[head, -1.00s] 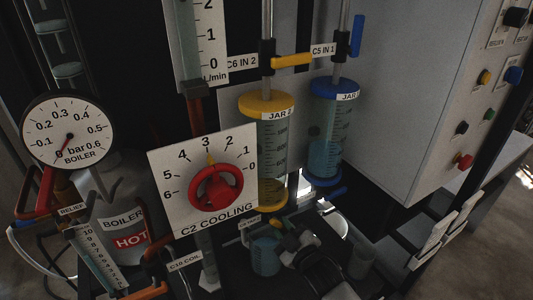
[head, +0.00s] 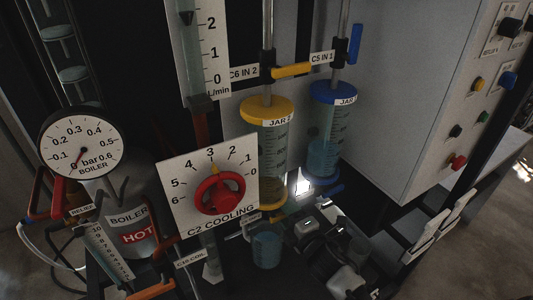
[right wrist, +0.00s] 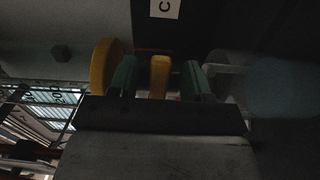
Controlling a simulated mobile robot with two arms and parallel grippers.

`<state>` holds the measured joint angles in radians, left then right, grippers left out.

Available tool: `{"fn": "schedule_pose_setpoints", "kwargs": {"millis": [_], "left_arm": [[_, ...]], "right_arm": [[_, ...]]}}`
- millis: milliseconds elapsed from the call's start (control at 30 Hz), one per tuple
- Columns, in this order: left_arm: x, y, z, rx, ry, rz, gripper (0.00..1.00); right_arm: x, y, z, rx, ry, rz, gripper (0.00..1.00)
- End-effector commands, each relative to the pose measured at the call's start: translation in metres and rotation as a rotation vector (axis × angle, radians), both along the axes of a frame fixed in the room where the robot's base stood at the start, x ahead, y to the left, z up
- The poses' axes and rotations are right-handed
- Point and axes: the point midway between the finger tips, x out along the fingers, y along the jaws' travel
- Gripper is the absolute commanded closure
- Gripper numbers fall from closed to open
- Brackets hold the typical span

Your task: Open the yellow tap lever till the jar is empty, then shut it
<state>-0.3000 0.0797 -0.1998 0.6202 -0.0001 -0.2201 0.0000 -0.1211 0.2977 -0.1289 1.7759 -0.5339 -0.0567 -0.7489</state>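Yellow-capped jar 2 (head: 265,155) stands upright, left of the blue-capped jar (head: 330,130). How much liquid is left in jar 2 is hard to read. My right gripper (head: 303,230) is low, below and right of jar 2. In the right wrist view, the yellow lever (right wrist: 159,77) lies between its two green fingers (right wrist: 160,82), with a dark gap on each side, so the gripper is open around it. A yellow round end (right wrist: 104,66) is left of the fingers. In the head view the tap lever is not clear. My left gripper is out of view.
A beaker (head: 267,247) with bluish content stands below jar 2, left of my gripper. The C2 cooling panel (head: 211,183) with its red knob is close on the left. A grey cabinet (head: 400,90) is on the right. A blue lever (head: 330,189) is below the blue jar.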

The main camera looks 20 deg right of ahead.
Motion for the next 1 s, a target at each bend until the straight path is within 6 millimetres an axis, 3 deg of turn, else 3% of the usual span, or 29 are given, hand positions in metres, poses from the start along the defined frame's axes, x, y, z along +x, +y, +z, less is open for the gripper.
{"fn": "schedule_pose_setpoints", "kwargs": {"millis": [233,733,1000], "left_arm": [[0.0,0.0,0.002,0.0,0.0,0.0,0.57],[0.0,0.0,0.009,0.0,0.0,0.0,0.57],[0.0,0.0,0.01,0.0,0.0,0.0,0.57]], "right_arm": [[-0.007,-0.001,0.0,0.004,0.003,-0.001,0.51],[-0.064,-0.009,0.0,0.005,0.003,-0.002,0.51],[-0.07,-0.01,0.0,0.004,0.001,-0.001,0.51]]}}
